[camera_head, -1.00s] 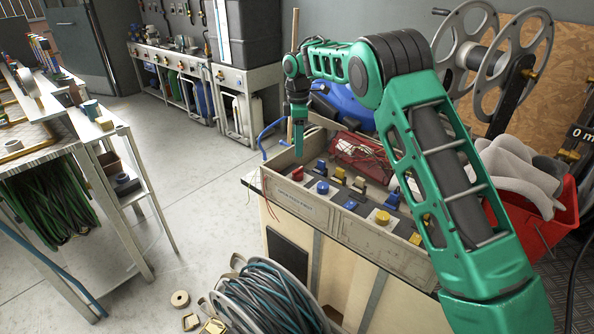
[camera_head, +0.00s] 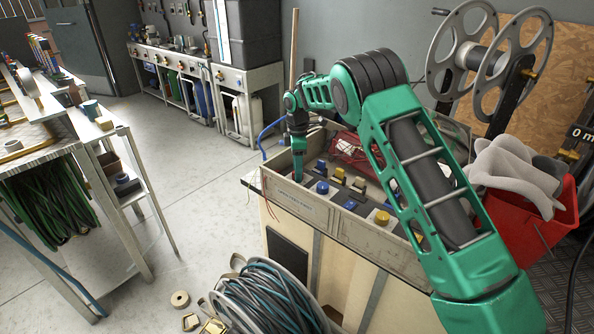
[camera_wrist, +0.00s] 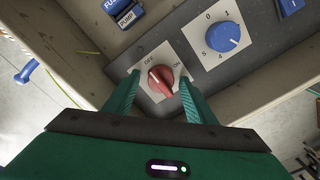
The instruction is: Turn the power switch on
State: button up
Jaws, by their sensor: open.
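The power switch is a red rotary knob (camera_wrist: 161,79) on a pale plate marked OFF and ON, at the left end of the control panel. In the wrist view its pointer ridge leans toward the OFF side, upper left. My gripper (camera_wrist: 158,88) is open, with one green finger on each side of the knob. I cannot tell whether the fingers touch it. In the head view my gripper (camera_head: 298,165) points down at the panel's left end, and the knob is hidden behind it.
A blue numbered dial (camera_wrist: 222,37) sits right of the red knob. The panel box (camera_head: 335,215) has raised walls and holds several more blue and yellow controls. A wooden pole (camera_head: 294,50) rises behind my gripper. A cable reel (camera_head: 265,300) stands on the floor in front.

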jog(key=shift+c, duration=0.5)
jog(key=c, duration=0.9)
jog(key=shift+c, duration=0.2)
jog(key=shift+r+m, duration=0.1)
jog(key=shift+m, duration=0.3)
jog(key=m, duration=0.3)
jog(key=shift+w+m, duration=0.1)
jog(key=shift+m, duration=0.3)
jog(key=m, duration=0.4)
jog(key=shift+r, duration=0.1)
jog(key=m, duration=0.5)
jog(key=shift+w, duration=0.1)
jog(key=shift+m, duration=2.2)
